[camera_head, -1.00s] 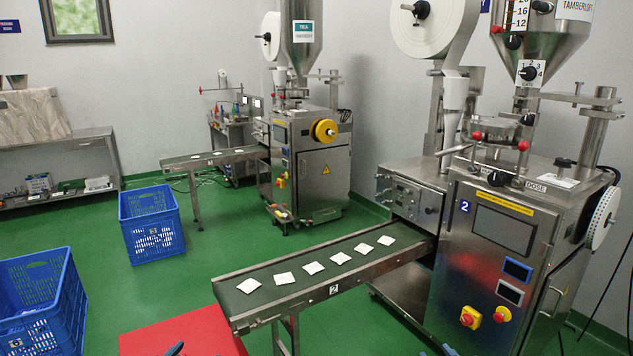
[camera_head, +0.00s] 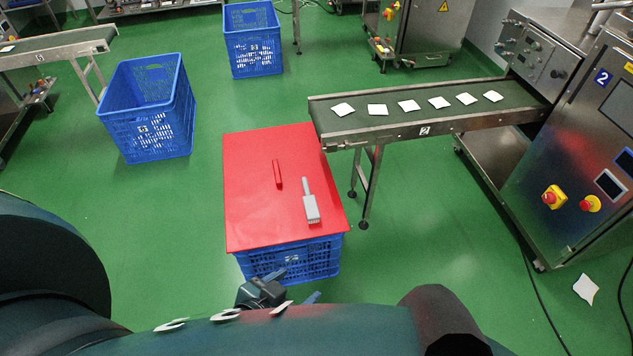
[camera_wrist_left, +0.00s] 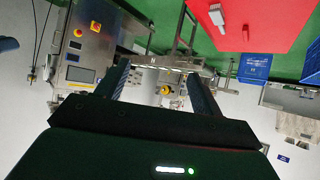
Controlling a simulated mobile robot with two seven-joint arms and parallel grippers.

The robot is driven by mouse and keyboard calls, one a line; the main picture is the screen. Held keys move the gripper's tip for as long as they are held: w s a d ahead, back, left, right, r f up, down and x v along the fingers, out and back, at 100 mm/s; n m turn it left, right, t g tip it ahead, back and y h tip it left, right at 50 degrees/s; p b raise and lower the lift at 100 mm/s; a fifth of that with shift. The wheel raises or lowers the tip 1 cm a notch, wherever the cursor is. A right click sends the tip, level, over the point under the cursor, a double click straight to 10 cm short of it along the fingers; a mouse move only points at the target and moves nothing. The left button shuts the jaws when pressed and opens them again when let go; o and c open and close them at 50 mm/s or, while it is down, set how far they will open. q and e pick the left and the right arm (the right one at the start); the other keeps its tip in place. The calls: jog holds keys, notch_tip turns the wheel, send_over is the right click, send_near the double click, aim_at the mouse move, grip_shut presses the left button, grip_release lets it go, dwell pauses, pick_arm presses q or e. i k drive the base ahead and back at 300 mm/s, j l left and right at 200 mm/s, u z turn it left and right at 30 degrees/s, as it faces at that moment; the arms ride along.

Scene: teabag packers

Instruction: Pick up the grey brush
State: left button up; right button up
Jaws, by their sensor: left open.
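The grey brush (camera_head: 311,205) lies on the red top (camera_head: 250,205) of a crate in the head view, its handle pointing away from me and its wide head nearer. It also shows upside down near the top of the left wrist view (camera_wrist_left: 217,17). My left gripper (camera_head: 293,287) is open and empty, near my body, just short of the red top's front edge and apart from the brush. Its two spread fingers show in the left wrist view (camera_wrist_left: 156,72). My right gripper is not in view.
A thin red object (camera_head: 277,174) lies left of the brush. The red top rests on a blue crate (camera_head: 290,262). A conveyor (camera_head: 425,128) with several white teabags stands just beyond its right corner. More blue crates (camera_head: 150,105) stand on the green floor.

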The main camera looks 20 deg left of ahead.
aim_at(311, 212)
jog(key=i+l+u, duration=0.2)
jog(key=l, duration=0.25)
jog(key=l+u, duration=0.2)
jog(key=l, duration=0.2)
jog(key=i+l+u, duration=0.1)
jog(key=i, duration=0.4)
jog(key=i+l+u, duration=0.1)
jog(key=i+l, duration=0.2)
jog(key=i, duration=0.2)
